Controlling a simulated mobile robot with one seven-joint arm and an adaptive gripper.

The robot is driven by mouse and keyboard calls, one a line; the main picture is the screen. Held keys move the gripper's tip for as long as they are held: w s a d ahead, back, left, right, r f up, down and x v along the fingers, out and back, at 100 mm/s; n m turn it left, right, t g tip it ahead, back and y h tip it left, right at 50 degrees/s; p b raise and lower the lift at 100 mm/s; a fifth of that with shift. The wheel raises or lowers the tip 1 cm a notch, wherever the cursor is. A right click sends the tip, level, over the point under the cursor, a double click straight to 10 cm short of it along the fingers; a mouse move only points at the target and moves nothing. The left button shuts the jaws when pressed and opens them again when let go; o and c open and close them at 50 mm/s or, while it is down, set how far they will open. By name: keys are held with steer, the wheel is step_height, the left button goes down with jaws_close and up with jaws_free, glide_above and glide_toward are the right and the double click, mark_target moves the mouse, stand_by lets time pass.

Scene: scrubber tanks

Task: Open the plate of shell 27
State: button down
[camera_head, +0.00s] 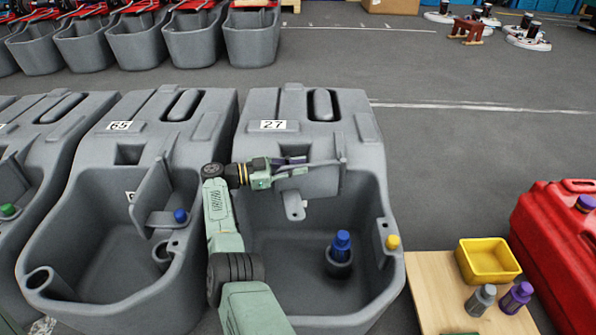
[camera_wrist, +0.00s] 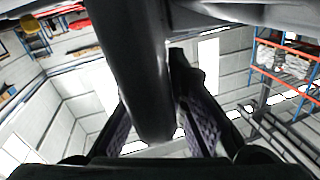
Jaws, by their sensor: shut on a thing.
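Shell 27 (camera_head: 262,108) is a grey tank in the middle of the head view, with its number label on top. Its grey plate (camera_head: 322,164) shows nearly edge-on across the upper part of the basin, reaching toward the right wall. My gripper (camera_head: 293,167) is at the plate's left part, its fingers shut on it. In the wrist view a dark grey piece, likely the plate's edge (camera_wrist: 133,70), runs between the purple-padded fingers. The far end of the plate is hard to make out.
A blue-capped bottle (camera_head: 341,248) stands in the basin; a yellow cap (camera_head: 392,242) is on its right rim. A wooden board (camera_head: 430,285) with a yellow bin (camera_head: 488,262) and a red tank (camera_head: 560,240) are at right.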

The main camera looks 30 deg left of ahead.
steer(key=shift+w+d, duration=0.1)
steer(key=shift+w, duration=0.1)
stand_by(0.3)
steer(key=c, duration=1.6)
jaws_free()
steer(key=shift+r, duration=0.1)
steer(key=shift+r, duration=0.25)
step_height(320, 180, up, 9)
steer(key=shift+r, duration=0.2)
